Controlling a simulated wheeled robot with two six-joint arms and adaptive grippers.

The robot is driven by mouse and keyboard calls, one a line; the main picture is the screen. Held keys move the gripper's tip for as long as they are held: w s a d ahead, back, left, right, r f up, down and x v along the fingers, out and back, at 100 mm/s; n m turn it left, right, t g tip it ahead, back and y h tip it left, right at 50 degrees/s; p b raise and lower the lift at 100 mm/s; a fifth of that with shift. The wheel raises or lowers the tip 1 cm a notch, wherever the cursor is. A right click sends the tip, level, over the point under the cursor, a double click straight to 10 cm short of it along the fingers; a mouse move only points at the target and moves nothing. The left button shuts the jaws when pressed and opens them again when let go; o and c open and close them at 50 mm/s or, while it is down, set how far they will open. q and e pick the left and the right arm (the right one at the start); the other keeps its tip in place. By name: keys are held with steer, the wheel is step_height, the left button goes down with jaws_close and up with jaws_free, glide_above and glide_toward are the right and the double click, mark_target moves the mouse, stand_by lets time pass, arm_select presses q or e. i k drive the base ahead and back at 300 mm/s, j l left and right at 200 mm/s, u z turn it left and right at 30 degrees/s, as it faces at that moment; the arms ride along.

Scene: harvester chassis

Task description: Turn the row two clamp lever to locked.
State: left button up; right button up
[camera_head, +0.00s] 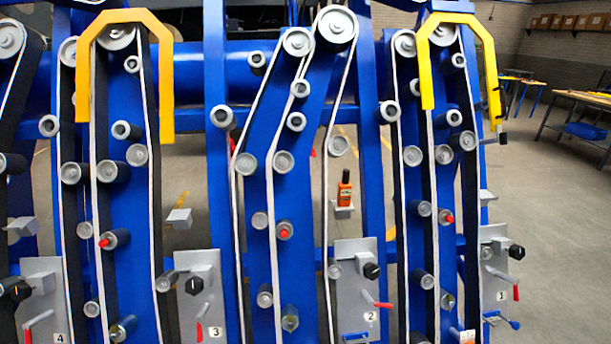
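The row two clamp plate (347,262) is a grey panel labelled 2, right of centre near the bottom of the view. Its clamp lever (382,305) has a red grip that points right and slightly down. A black knob (371,271) sits just above the lever on the same plate. Neither of my grippers shows in the head view.
Similar grey plates labelled 3 (208,265), 4 (45,270) and 1 (492,255) carry red-tipped levers; those on 3 and 1 hang mostly downward. An orange bottle-like item (345,190) stands on a small grey shelf. Open floor (560,240) lies at right.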

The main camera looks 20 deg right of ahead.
mark_target(382, 305)
steer(key=z, duration=1.5)
